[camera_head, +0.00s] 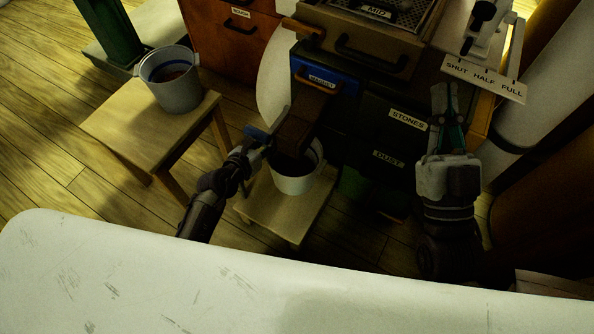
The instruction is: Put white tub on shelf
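A white tub (296,184) stands upright on a low wooden stool under the brown spout, which hides part of its opening. Another pale tub (177,95) with a blue band stands on the wooden stool at the left and has brown stuff inside. My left gripper (266,136) is beside the spout, above the near tub's left rim; whether it is open or shut is unclear. My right gripper (446,100) points up the picture in front of the dark cabinet, fingers apart and empty. I cannot make out a clear shelf.
The mill cabinet has a blue MAGNET drawer (322,82), STONES (407,119) and DUST (388,158) panels. A lever with a SHUT HALF FULL plate (484,78) is at upper right. A scuffed white surface (200,285) fills the front. Wooden floor (40,150) is clear at left.

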